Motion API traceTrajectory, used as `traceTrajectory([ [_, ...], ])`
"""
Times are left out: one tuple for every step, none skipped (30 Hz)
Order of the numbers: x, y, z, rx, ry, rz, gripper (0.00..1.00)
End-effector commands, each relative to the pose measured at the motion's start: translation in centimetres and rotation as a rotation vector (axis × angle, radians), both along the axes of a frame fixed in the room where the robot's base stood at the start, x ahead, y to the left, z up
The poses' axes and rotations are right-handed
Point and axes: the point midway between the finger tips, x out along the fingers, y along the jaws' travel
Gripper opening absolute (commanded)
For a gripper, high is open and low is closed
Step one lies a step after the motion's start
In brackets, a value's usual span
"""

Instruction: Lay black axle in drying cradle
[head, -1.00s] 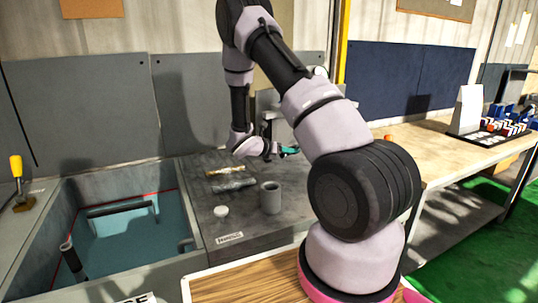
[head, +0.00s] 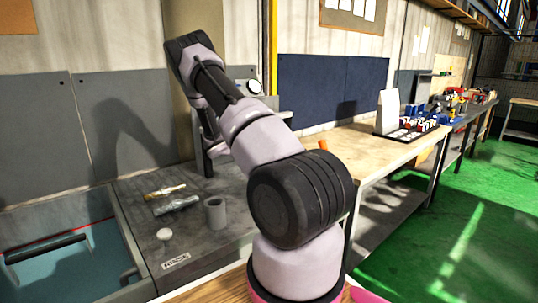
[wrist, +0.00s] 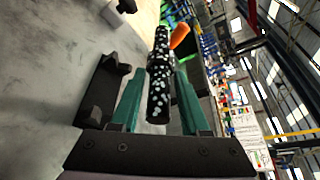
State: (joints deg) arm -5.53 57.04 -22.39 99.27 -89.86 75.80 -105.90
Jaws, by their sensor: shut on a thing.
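The black axle (wrist: 158,95) is a dark rod with pale speckles, seen in the wrist view. It lies lengthwise between the two teal fingers of my gripper (wrist: 160,78), which is shut on it. Its far end points away from the palm, towards an orange object. In the head view my arm hides the gripper and the axle. I cannot pick out the drying cradle with certainty. A dark notched block (wrist: 104,92) shows left of the fingers in the wrist view, and I cannot tell what it is.
A grey cup (head: 215,212), a small white round piece (head: 164,234) and brushes (head: 166,191) stand on the dark bench. A blue-green tank (head: 75,262) is at left. A wooden bench (head: 375,152) at right has an orange object (head: 323,145) and a black-and-white rack (head: 402,135).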

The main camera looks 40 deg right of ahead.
Motion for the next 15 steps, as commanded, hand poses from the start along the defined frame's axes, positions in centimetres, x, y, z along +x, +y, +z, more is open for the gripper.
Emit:
traceTrajectory([
  [0.0, 0.0, -0.1, -0.001, 0.002, -0.001, 0.0],
  [0.0, 0.0, -0.3, -0.002, 0.002, -0.001, 0.0],
  [0.0, 0.0, -0.6, -0.002, 0.003, -0.001, 0.0],
  [0.0, 0.0, -0.8, -0.002, 0.003, -0.001, 0.0],
  [0.0, 0.0, -1.1, -0.002, 0.003, -0.001, 0.0],
  [0.0, -0.1, -1.5, -0.002, 0.003, -0.001, 0.0],
  [0.0, -0.1, -1.8, -0.002, 0.003, -0.001, 0.0],
  [-0.1, -0.1, -2.1, -0.001, 0.003, -0.002, 0.0],
  [-0.1, 0.0, -2.6, -0.001, 0.003, -0.002, 0.0],
  [-0.1, 0.0, -2.9, -0.001, 0.002, -0.002, 0.0],
  [0.0, 0.0, -3.2, -0.001, 0.002, -0.002, 0.0],
  [0.0, 0.0, -3.7, -0.001, 0.002, -0.001, 0.0],
  [0.0, 0.0, -4.0, -0.001, 0.003, -0.001, 0.0],
  [0.0, 0.0, -4.4, -0.001, 0.002, -0.001, 0.0],
  [0.0, -0.1, -4.8, -0.002, 0.001, -0.001, 0.0],
])
